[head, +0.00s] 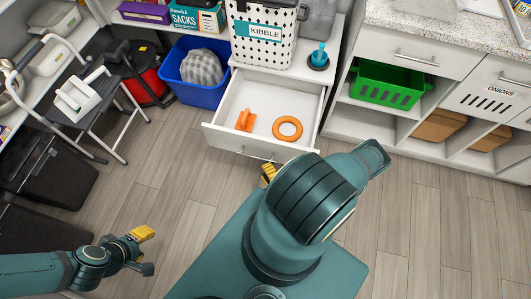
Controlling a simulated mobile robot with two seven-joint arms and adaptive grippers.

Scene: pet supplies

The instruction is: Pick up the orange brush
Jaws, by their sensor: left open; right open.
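A small orange object (245,120), which looks like the orange brush, lies in the left part of an open white drawer (228,110). An orange ring (287,129) lies to its right in the same drawer, apart from it. My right gripper (268,173) shows only as a yellow fingertip just in front of the drawer front; my own arm hides the rest. It is not touching the orange object. My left gripper (146,252) is open and empty over the floor at lower left, far from the drawer.
A white kibble bin (264,48) and a teal item on a dark base (319,58) stand on the surface above the drawer. A blue bin (194,97) with a grey item stands left of it. A folding step stool (90,100) is farther left. The wood floor (420,240) is clear at right.

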